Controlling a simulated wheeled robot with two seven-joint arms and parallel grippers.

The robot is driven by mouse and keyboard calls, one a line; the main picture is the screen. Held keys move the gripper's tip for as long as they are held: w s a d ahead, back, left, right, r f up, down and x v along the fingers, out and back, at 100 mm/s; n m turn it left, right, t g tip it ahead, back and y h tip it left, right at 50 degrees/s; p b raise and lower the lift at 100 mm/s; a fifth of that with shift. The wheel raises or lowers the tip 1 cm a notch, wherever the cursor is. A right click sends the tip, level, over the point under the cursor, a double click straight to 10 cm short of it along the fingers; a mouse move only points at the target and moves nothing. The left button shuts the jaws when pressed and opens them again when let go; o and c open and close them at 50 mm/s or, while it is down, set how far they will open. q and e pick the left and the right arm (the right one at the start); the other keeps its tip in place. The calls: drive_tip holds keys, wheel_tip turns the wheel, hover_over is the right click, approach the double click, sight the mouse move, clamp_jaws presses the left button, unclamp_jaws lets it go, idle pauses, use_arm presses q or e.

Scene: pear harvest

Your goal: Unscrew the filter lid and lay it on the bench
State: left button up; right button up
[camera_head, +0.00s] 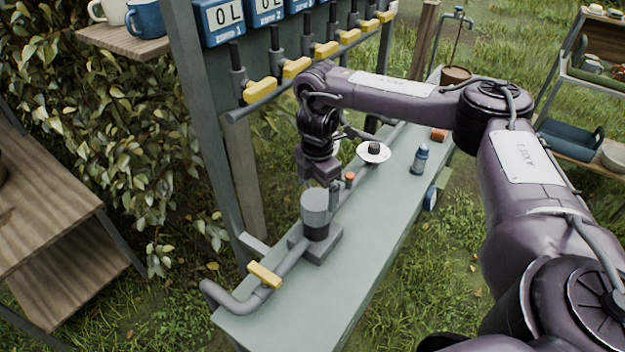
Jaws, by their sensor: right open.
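The filter (316,232) stands upright on a grey block on the bench (345,262), in line with a grey pipe. Its upper part is a lighter grey cylinder, which looks like the lid (314,203); I cannot tell whether it is seated tight. My right gripper (335,196) points down just behind and to the right of the lid, close to it. It is open, and I cannot tell whether a finger touches the lid. My left gripper is not in view.
A yellow-handled valve (265,274) is on the pipe in front of the filter. Behind my gripper are an orange-topped piece (350,179) and a white dish (380,157) with a dark item. A blue bottle (419,160) stands right. The bench's front right is clear.

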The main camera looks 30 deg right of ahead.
sight(317, 198)
drive_tip(key=f, duration=0.3)
drive_tip(key=shift+s, duration=0.3)
drive_tip(key=shift+w+f, duration=0.1)
drive_tip(key=shift+f, duration=1.5)
drive_tip(key=c, duration=1)
drive_tip(key=n, duration=0.2)
drive_tip(key=shift+n+p, duration=0.3)
drive_tip(key=shift+n, duration=0.1)
drive_tip(key=n, duration=0.4)
drive_tip(key=shift+w, duration=0.1)
drive_tip(key=n, duration=0.4)
drive_tip(key=shift+f+n+b, duration=0.1)
drive_tip(key=shift+n+b, duration=0.2)
drive_tip(key=shift+n, duration=0.1)
drive_tip(key=n, duration=0.3)
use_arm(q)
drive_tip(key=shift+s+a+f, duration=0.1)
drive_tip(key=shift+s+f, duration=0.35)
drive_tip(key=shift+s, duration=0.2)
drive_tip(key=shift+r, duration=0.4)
use_arm(e)
drive_tip(key=shift+r, duration=0.35)
